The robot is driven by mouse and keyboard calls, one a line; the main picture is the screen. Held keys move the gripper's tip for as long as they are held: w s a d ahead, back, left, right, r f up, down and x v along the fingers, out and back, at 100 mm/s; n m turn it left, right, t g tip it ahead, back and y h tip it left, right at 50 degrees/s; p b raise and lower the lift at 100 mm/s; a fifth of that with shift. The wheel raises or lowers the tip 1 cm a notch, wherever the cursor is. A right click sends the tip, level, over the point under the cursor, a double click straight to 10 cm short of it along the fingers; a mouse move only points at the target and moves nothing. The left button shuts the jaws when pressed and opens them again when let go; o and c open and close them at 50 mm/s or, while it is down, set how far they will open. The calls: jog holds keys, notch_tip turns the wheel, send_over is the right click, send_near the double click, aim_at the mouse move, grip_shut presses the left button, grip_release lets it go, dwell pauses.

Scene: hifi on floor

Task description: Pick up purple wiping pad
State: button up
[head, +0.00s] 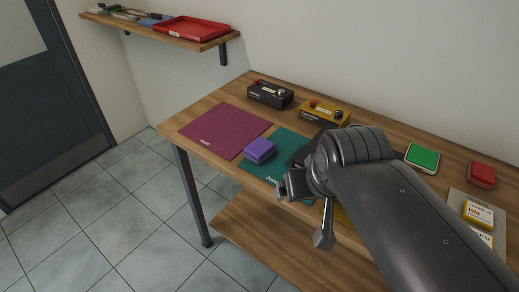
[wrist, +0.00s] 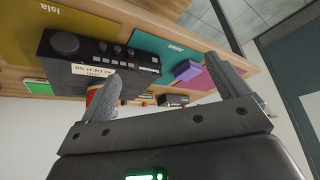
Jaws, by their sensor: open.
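The purple wiping pad (head: 259,150) is a small block on the wooden table, at the left edge of the teal mat (head: 262,172) beside the maroon mat (head: 225,130). In the wrist view the pad (wrist: 187,70) lies beyond my gripper's fingers, toward the right finger. My gripper (wrist: 168,82) is open, with its two dark fingers spread and nothing clearly held between them. In the head view my arm reaches in from the lower right, and its end is right of the pad and apart from it. The fingertips are hard to make out there.
A black device (head: 270,94) and a yellow device (head: 324,114) stand at the table's back. A larger black box with knobs (wrist: 98,66) is close in the wrist view. A green pad (head: 422,157) and red block (head: 482,175) are at right. A shelf (head: 160,33) holds a red tray (head: 190,29).

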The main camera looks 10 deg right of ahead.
jog(key=shift+o, duration=0.8)
jog(key=n+g, duration=0.6)
jog(key=n, duration=0.2)
send_over(259, 146)
notch_tip(259, 146, down, 4)
jog(key=f, duration=0.5)
jog(key=shift+s+d, duration=0.1)
jog(key=shift+s, duration=0.15)
jog(key=shift+w+f, duration=0.15)
jog(key=shift+f, duration=1.25)
jog(key=shift+w+f, duration=0.1)
jog(key=shift+f, duration=1.25)
jog(key=shift+c, duration=0.3)
